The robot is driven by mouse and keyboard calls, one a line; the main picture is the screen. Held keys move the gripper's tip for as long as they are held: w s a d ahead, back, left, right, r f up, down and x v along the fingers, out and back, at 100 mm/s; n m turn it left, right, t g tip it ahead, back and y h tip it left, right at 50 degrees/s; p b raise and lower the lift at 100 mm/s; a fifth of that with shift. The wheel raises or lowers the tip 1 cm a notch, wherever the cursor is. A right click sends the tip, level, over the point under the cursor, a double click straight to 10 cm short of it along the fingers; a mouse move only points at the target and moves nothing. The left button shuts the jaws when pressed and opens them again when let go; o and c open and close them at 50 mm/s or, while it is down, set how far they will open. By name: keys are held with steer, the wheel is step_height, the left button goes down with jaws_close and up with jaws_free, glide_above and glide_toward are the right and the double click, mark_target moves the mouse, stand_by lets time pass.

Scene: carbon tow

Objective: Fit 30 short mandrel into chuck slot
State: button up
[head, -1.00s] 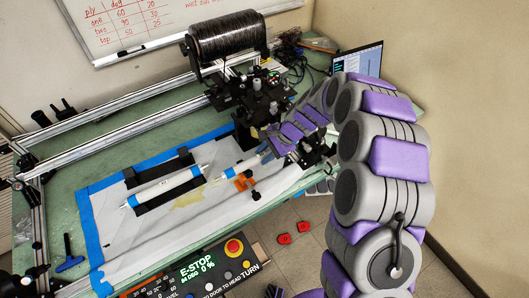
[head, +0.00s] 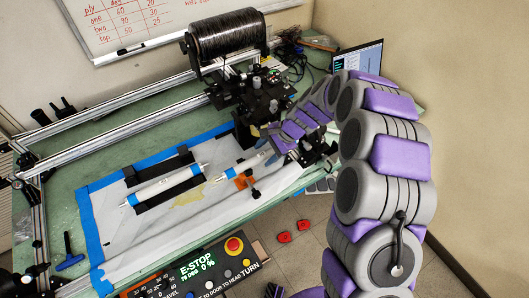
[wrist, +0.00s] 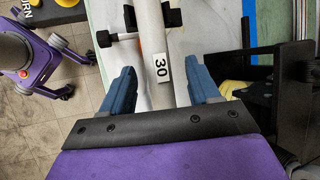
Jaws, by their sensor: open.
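The short mandrel (wrist: 155,45) is a pale tube with a white label reading 30. In the wrist view it runs between the two blue fingers of my gripper (wrist: 160,82), with a gap on each side. My gripper is open. In the head view the short mandrel (head: 232,171) lies on the white-sheeted table, and my gripper (head: 266,147) is at its right end. That end is partly hidden by my gripper. I cannot make out the chuck slot clearly; black machine hardware (head: 258,105) stands just behind my gripper.
A longer white and blue mandrel (head: 165,185) lies on black supports to the left. An orange clamp (head: 245,180) is close in front of the short mandrel. A black fibre spool (head: 227,38) is at the back. An E-stop panel (head: 190,275) stands at the front edge.

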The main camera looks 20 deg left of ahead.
steer(key=p+v, duration=0.2)
steer(key=v, duration=1.4)
steer(key=shift+d+r, duration=0.1)
steer(key=shift+r, duration=0.05)
steer(key=s+d+r+n+h, duration=0.1)
steer(key=s+d+r+n, duration=0.1)
steer(key=s+d+r, duration=0.35)
steer(key=s+d+r+n+h, duration=0.2)
steer(key=s+d, duration=0.4)
steer(key=s, duration=0.5)
steer(key=s+d+n+h, duration=0.1)
steer(key=s+d, duration=0.4)
steer(key=s, duration=0.4)
steer(key=s+d+n+h, duration=0.2)
steer(key=s+d, duration=0.4)
steer(key=s, duration=0.4)
steer(key=shift+s+f, duration=0.3)
steer(key=shift+s, duration=0.05)
